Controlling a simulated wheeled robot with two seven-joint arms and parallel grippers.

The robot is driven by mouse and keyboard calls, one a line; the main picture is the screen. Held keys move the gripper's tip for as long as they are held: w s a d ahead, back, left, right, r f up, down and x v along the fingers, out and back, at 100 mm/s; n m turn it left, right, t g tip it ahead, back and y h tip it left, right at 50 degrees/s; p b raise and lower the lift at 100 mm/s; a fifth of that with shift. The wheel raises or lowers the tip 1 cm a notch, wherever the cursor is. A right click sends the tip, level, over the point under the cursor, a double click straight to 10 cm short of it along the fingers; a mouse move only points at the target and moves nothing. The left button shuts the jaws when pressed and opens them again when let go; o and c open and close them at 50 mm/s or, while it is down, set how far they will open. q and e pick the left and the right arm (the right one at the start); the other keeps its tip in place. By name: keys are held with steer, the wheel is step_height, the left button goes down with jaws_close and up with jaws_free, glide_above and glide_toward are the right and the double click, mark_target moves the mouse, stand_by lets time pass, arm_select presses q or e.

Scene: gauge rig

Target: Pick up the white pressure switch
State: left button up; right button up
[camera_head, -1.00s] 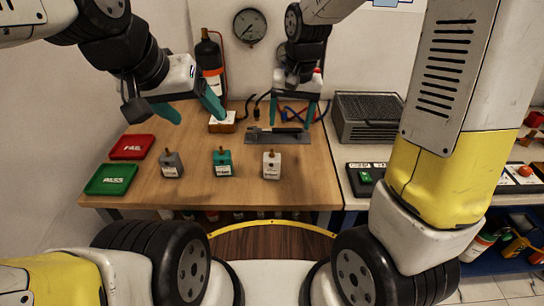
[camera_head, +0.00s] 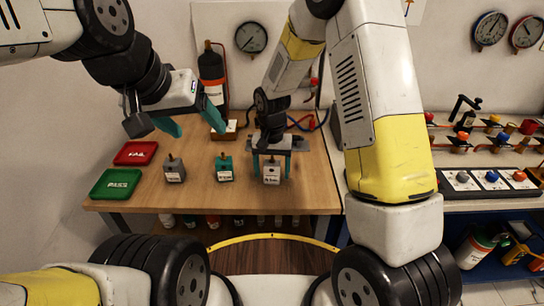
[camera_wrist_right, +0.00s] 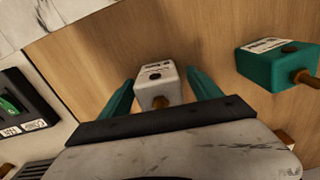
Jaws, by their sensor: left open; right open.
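The white pressure switch (camera_head: 271,173) stands on the wooden table, the rightmost of three switches in a row. My right gripper (camera_head: 271,170) is open around it, with one teal finger on each side. In the right wrist view the white switch (camera_wrist_right: 158,84) sits between the open fingers (camera_wrist_right: 160,90), with small gaps showing on both sides. My left gripper (camera_head: 196,128) is open and empty, above the table's back left part.
A teal switch (camera_head: 224,167) and a grey switch (camera_head: 174,168) stand to the left. A red FAIL tray (camera_head: 136,153) and a green PASS tray (camera_head: 116,183) lie at the table's left edge. A fire-extinguisher-like bottle (camera_head: 211,70) stands behind.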

steer(key=shift+f, duration=0.25)
jaws_close()
